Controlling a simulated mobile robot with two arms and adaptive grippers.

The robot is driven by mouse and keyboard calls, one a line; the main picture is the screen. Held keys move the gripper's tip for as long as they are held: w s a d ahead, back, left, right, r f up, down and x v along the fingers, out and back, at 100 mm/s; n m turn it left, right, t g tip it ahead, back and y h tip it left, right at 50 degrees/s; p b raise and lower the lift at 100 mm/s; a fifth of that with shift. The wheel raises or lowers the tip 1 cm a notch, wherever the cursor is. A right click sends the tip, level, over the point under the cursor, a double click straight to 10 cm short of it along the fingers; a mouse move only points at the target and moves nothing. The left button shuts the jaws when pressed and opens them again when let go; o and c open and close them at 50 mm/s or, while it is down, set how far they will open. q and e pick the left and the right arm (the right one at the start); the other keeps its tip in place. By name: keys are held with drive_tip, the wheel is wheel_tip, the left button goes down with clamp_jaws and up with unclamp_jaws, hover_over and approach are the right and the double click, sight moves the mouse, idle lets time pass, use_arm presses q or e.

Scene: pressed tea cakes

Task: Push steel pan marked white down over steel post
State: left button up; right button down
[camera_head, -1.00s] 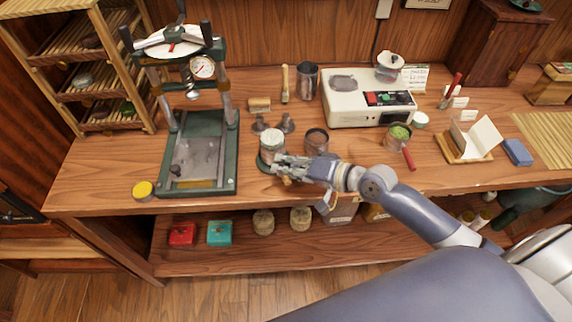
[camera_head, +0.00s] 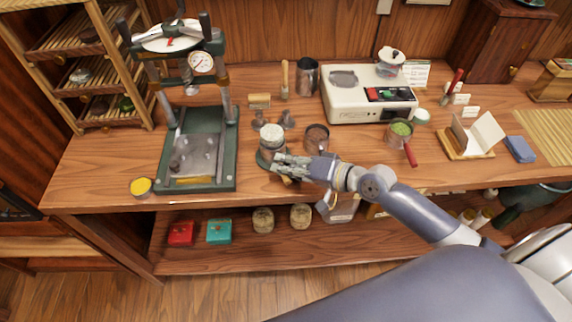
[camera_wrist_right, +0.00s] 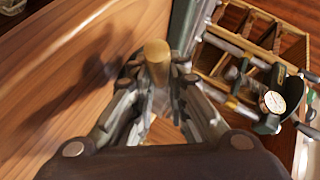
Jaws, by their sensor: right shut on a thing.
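My right gripper (camera_head: 280,166) is at the front of the workbench, low beside a dark round base. Its fingers are closed on a tan cylindrical handle, whose round end (camera_wrist_right: 157,50) shows between the fingertips in the right wrist view. What the handle belongs to is hidden by the fingers. A steel container with a white top (camera_head: 271,134) stands just behind the fingers. I cannot tell whether it is the pan marked white or joined to the handle. I cannot make out the steel post. My left gripper is not in view.
A green press (camera_head: 204,150) with a gauge stands left. A steel pot with brown contents (camera_head: 317,138) and a cup with green contents (camera_head: 400,130) stand right. Small steel pieces (camera_head: 287,119) lie behind. A white machine (camera_head: 368,100) is at the back.

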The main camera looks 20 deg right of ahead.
drive_tip(key=c, duration=1.5)
unclamp_jaws()
drive_tip(key=shift+f, duration=0.15)
drive_tip(key=shift+v, duration=6.05)
